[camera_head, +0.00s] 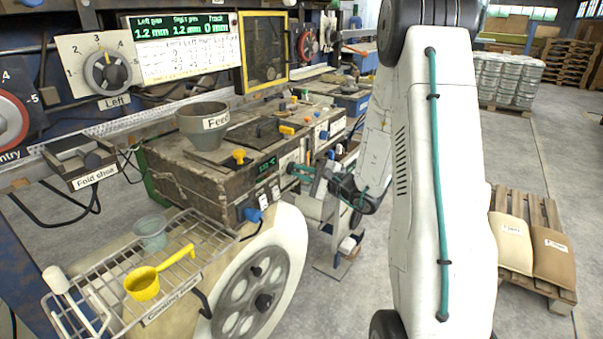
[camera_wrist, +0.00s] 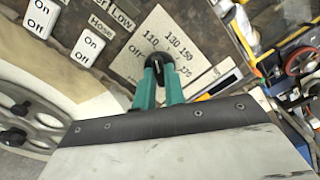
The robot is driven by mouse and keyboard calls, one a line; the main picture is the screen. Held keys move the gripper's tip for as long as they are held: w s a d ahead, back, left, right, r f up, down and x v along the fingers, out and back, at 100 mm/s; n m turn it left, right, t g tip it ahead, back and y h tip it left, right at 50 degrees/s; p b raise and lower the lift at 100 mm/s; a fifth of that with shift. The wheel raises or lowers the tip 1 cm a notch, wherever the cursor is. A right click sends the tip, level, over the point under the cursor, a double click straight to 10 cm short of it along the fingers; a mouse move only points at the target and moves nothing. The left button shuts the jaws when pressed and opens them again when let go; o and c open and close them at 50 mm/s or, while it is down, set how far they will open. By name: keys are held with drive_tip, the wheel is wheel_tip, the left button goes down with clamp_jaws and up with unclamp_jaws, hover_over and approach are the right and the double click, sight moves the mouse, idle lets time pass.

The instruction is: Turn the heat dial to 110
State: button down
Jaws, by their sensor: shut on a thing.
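The heat dial (camera_wrist: 158,63) is a small black knob on a pale square plate (camera_wrist: 196,48) marked Off, 110, 130, 150 and 170 in the wrist view. My gripper (camera_wrist: 158,78) has its two teal fingers closed around the knob, one on each side. A light mark shows on the knob, but the fingers cover part of it and I cannot tell which number it points to.
On/Off switches (camera_wrist: 90,44) sit left of the dial plate. A spoked wheel (camera_head: 258,297) is below the box. A wire rack (camera_head: 190,232) holds a yellow ladle (camera_head: 143,284). A grey feed hopper (camera_head: 203,124) stands on the box.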

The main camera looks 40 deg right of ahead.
drive_tip(key=shift+n, duration=0.3)
drive_tip(key=c, duration=1.5)
unclamp_jaws()
drive_tip(key=v, duration=0.7)
drive_tip(key=shift+s+d, duration=0.1)
drive_tip(key=shift+s, duration=0.3)
